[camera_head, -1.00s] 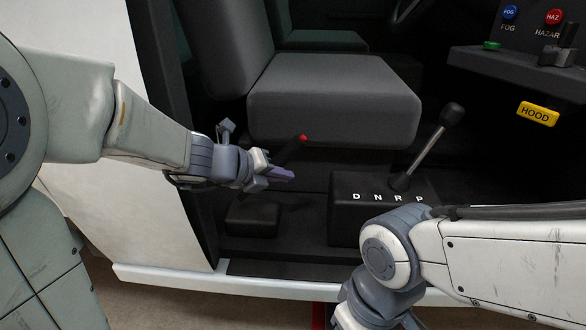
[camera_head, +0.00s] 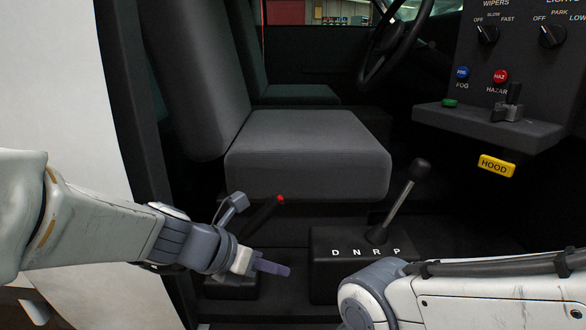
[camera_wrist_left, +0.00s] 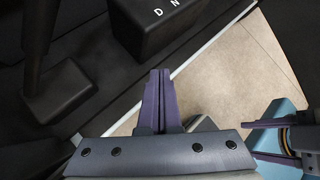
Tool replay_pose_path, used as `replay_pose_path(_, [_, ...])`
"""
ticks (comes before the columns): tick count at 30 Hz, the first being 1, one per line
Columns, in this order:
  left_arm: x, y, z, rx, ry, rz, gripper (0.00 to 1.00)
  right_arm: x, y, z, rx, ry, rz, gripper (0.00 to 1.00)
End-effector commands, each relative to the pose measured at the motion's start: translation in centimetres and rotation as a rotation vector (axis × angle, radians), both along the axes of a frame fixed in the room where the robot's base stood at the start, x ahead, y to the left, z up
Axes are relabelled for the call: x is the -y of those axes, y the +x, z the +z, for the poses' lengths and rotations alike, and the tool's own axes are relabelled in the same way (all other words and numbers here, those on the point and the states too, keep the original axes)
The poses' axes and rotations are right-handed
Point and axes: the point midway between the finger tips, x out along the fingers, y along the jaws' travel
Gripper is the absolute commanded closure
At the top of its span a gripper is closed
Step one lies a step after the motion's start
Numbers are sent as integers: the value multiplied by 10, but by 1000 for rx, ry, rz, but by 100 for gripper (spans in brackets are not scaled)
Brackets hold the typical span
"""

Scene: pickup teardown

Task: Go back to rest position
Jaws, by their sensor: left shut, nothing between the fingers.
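My left gripper (camera_head: 270,267) is shut and empty, in front of the parking brake lever (camera_head: 261,216) with its red tip. In the left wrist view its purple fingers (camera_wrist_left: 158,98) are pressed together, over the sill and floor. My right arm comes in at the lower right of the head view; its gripper is out of that view. Part of a gripper-like blue and purple piece (camera_wrist_left: 278,135) shows at the right of the left wrist view.
The gear shifter (camera_head: 405,200) stands on its black D N R P box (camera_head: 330,270). Behind are a grey seat (camera_head: 300,155), a yellow HOOD handle (camera_head: 496,166) and a dash panel (camera_head: 530,75) with knobs and buttons. The white body side (camera_head: 50,80) is at left.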

Motion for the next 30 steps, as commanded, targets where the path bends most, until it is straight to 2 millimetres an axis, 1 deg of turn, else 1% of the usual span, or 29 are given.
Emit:
replay_pose_path(1, [19,-24,-7,78,114,-230,100,0,0,0,0,0,0,47])
replay_pose_path(2, [28,-38,-12,134,186,-377,100,0,0,0,0,0,0,47])
replay_pose_path(3, [37,-57,-18,210,275,-577,100,0,0,0,0,0,0,47])
replay_pose_path(5, [45,-84,-28,329,396,-877,100,0,0,0,0,0,0,47])
replay_pose_path(6, [48,-102,-34,412,467,-1078,100,0,0,0,0,0,0,47])
replay_pose_path(8, [48,-124,-42,535,557,-1369,100,0,0,0,0,0,0,47])
replay_pose_path(9, [46,-138,-47,613,606,-1552,100,0,0,0,0,0,0,47])
replay_pose_path(11, [42,-153,-53,722,662,-1801,100,0,0,0,0,0,0,47])
replay_pose_path(12, [38,-161,-56,790,691,-1953,100,0,0,0,0,0,0,47])
replay_pose_path(14, [33,-172,-60,883,720,-2163,100,0,0,0,0,0,0,47])
replay_pose_path(15, [28,-177,-62,941,734,-2297,100,0,0,0,0,0,0,47])
replay_pose_path(20, [12,-190,-67,1159,749,-2792,100,0,0,0,0,0,0,47])
replay_pose_path(21, [9,-192,-68,-1137,-697,2736,100,0,0,0,0,0,0,47])
replay_pose_path(24, [9,-191,-35,-1136,-700,2737,100,0,0,33,0,0,0,47])
replay_pose_path(26, [9,-190,-23,-1137,-701,2740,100,0,0,46,1,1,0,47])
replay_pose_path(30, [9,-190,12,-1138,-704,2743,100,0,0,80,0,0,0,47])
